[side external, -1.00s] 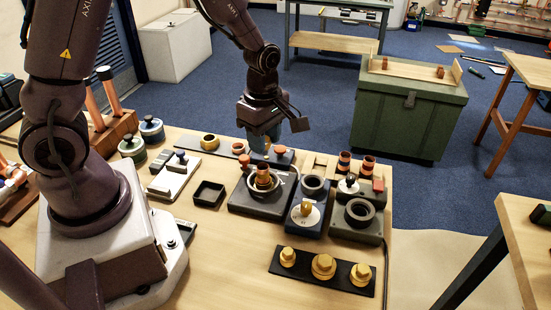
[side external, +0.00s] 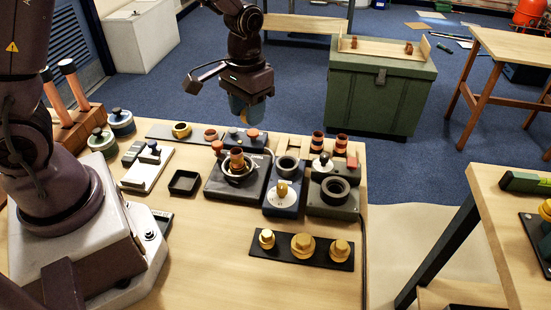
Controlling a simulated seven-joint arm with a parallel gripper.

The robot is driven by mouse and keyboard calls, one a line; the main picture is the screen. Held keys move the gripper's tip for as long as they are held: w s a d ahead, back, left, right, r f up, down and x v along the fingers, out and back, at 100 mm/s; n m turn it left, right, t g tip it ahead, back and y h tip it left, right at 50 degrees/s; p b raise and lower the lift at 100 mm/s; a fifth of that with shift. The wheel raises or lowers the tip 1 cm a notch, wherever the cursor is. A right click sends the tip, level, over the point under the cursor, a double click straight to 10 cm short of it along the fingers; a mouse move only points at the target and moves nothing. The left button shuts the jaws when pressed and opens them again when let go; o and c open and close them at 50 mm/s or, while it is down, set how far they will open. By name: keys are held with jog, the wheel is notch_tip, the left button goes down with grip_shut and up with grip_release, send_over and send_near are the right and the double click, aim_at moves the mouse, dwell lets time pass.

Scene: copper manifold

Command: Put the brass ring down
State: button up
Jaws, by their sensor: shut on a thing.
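My gripper (side external: 244,117) hangs above the back part of the bench, over the dark strip with the small rings. Its blue fingers are shut. A small yellowish bit shows at the fingertips and seems to be the brass ring (side external: 244,119), mostly hidden by the fingers. It looks clear of the bench, though the exact gap cannot be told. Another brass-coloured ring (side external: 181,129) sits on the left part of the dark strip (side external: 158,131). A copper-coloured ring (side external: 211,134) sits to its right.
A dark fixture with a copper piece (side external: 237,160) stands in front of my gripper, beside a blue block (side external: 283,200) and a grey block with a black ring (side external: 335,188). Brass fittings (side external: 302,245) lie on a front mat.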

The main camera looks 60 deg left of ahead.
jog(key=r+m, duration=0.1)
jog(key=m, duration=0.1)
jog(key=n, duration=0.4)
send_over(234, 216)
notch_tip(234, 216, down, 11)
jog(key=shift+f, duration=3.8)
jog(key=shift+f, duration=0.15)
jog(key=o, duration=0.9)
